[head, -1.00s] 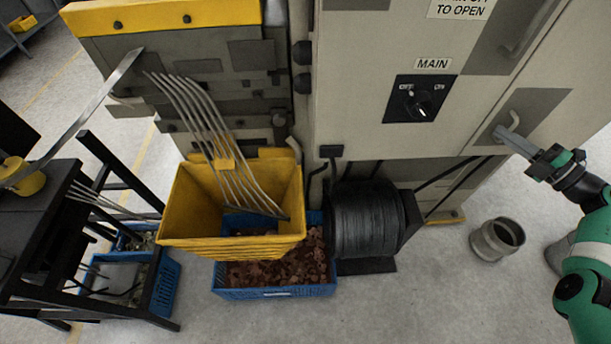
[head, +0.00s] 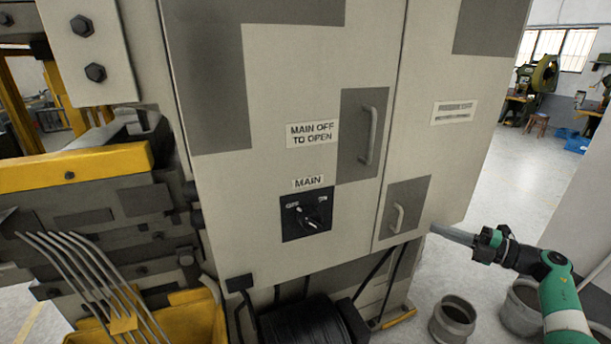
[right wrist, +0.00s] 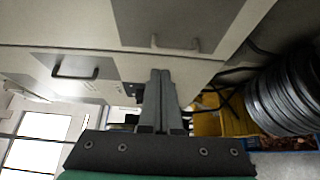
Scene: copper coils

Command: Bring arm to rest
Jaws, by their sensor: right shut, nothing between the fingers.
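My right arm (head: 556,290), green, white and black, comes in from the lower right in the head view. Its gripper (head: 436,230) points left, its tips by the lower right edge of the grey cabinet (head: 300,90), right of the small lower door handle (head: 397,218). I cannot tell whether the tips touch the cabinet. In the right wrist view the two grey fingers (right wrist: 160,78) lie together, with nothing between them. My left arm and gripper are not in view.
The cabinet carries a MAIN switch (head: 307,215) and a larger handle (head: 370,135). A black coil (head: 300,325) and a yellow bin (head: 195,318) with bent rods stand below left. Grey round pots (head: 453,322) stand on the floor near my right arm. Open floor lies at the right.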

